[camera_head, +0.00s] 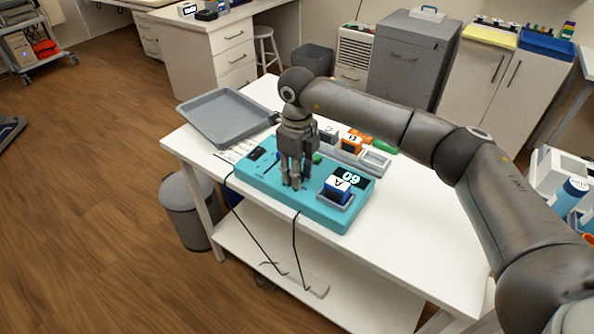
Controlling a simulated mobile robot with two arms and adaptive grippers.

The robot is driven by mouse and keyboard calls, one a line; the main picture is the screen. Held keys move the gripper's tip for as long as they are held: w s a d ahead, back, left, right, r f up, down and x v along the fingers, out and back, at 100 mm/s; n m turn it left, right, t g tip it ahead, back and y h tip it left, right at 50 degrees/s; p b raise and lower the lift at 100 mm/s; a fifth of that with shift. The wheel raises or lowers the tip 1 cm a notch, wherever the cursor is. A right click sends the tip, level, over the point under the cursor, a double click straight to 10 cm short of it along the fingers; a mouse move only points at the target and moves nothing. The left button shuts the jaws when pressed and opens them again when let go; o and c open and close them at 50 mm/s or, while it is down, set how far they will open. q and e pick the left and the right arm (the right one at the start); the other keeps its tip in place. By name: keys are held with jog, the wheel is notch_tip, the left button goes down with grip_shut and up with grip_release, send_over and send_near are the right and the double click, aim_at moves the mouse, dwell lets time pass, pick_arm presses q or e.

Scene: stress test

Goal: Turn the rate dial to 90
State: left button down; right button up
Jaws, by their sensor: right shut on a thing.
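A teal device (322,211) lies on the white table. It has a small lit display (351,178) that seems to read 60, set at a slant. A blue block marked A (337,189) sits in a grey holder at the device's right end. My right gripper (292,185) points straight down onto the middle of the device, left of the block. Its fingers are shut on the rate dial, which they hide almost wholly. The dial's pointer and marks cannot be made out. My left gripper is not in view.
A grey tray (226,116) lies at the table's back left. An orange block (351,143) and other blocks stand in holders behind the device. My right arm spans the table's right side. Two black cables (296,243) hang over the front edge. A grey bin (186,212) stands left.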

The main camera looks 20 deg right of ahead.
jog(key=m, duration=0.3)
jog(key=shift+m, duration=2.7)
jog(key=o, duration=1)
jog(key=shift+o, duration=0.2)
notch_tip(320, 180, up, 12)
